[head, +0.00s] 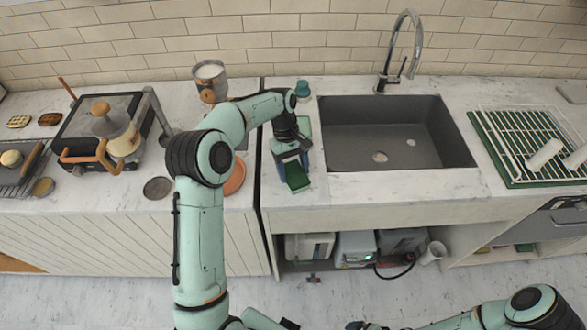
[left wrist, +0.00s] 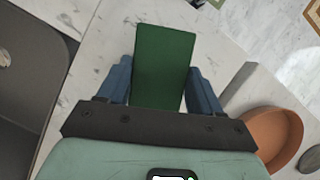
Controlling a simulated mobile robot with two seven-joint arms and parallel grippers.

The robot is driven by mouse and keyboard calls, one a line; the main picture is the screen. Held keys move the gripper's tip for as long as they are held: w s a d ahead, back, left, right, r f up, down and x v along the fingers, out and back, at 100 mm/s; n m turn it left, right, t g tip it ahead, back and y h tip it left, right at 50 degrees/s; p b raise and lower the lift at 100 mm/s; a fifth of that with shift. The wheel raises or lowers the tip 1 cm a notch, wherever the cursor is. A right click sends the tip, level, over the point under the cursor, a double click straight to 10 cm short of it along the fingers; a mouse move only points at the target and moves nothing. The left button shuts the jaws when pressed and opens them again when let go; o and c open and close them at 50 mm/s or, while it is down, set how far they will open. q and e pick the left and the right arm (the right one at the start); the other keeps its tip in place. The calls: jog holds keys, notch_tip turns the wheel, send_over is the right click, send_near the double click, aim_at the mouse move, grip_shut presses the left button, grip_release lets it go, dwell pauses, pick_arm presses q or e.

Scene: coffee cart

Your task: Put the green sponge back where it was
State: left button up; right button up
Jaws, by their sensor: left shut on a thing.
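The green sponge (head: 296,178) is between the fingers of my left gripper (head: 289,158), over the counter strip left of the sink. In the left wrist view the sponge (left wrist: 165,55) is a dark green block with a blue finger on each side, and my left gripper (left wrist: 160,85) is shut on it. Whether the sponge touches the counter cannot be told. A flat green item (head: 304,128) lies behind the gripper beside the sink, partly hidden by it. My right arm shows at the bottom right; its fingers are not clear at the frame edge.
The grey sink (head: 350,160) with its tall faucet (head: 392,60) is right of the left gripper. A drying rack (head: 535,130) stands at the far right. The counter's front strip is clear.

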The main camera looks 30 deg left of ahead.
pick_arm(q)
jog(key=o, duration=1)
jog(key=shift+w+f, duration=0.1)
pick_arm(e)
jog(key=shift+w, duration=0.1)
pick_arm(q)
jog(key=p+v, duration=0.2)
jog(key=v, duration=1)
pick_arm(e)
jog(key=w+r, duration=0.2)
jog(key=w, duration=0.1)
jog(key=shift+r, duration=0.25)
jog(key=shift+s, duration=0.1)
